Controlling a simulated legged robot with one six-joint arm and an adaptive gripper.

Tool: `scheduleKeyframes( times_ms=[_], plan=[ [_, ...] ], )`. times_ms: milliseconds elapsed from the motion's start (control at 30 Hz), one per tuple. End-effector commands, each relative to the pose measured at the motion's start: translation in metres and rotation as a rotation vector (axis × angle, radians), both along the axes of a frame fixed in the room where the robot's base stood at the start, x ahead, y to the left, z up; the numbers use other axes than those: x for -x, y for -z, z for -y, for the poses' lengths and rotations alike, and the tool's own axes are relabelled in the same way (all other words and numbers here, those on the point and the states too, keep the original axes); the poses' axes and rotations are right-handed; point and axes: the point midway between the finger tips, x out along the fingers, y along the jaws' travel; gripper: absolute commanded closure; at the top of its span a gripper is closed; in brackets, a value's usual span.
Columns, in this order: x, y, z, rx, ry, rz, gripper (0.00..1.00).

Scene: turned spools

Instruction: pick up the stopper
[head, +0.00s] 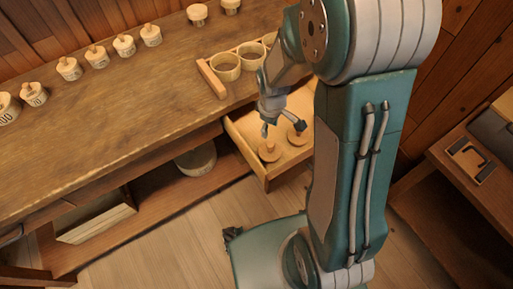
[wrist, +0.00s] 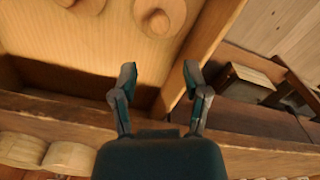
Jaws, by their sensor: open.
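Two wooden stoppers, each a flat disc with a knob, lie in the open drawer (head: 240,137). One stopper (head: 269,152) is near the drawer's front, and the other stopper (head: 297,136) is farther right. In the wrist view one stopper (wrist: 160,14) is at the top edge, partly cut off, and another shows at the top left. My gripper (head: 283,126) is above the drawer, open and empty. In the wrist view my gripper (wrist: 160,74) has its fingers spread, with the stoppers beyond the tips and no contact visible. I cannot tell which one is the stopper meant.
The workbench (head: 130,125) stands above the drawer. A wooden rack (head: 212,80) with round cups sits on it near my arm. Several labelled spools stand along the back. A pale bucket (head: 195,162) is on the lower shelf. The drawer's walls surround the stoppers.

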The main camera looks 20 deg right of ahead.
Motion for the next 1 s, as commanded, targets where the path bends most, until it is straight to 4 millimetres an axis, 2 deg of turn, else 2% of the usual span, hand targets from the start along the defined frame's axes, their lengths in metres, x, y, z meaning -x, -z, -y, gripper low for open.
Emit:
scheduleKeyframes(
  times_ms=[133,333,567,800,1000],
  plan=[
    [0.000,0.014,0.002,-0.003,-0.007,-0.008,0.40],
    [0.001,0.046,0.003,-0.003,-0.006,-0.009,0.40],
    [0.001,0.064,0.000,0.000,-0.007,-0.006,0.40],
    [0.005,0.099,0.001,0.000,-0.006,-0.008,0.40],
    [0.004,0.112,0.002,-0.001,-0.005,-0.005,0.40]
  ],
)
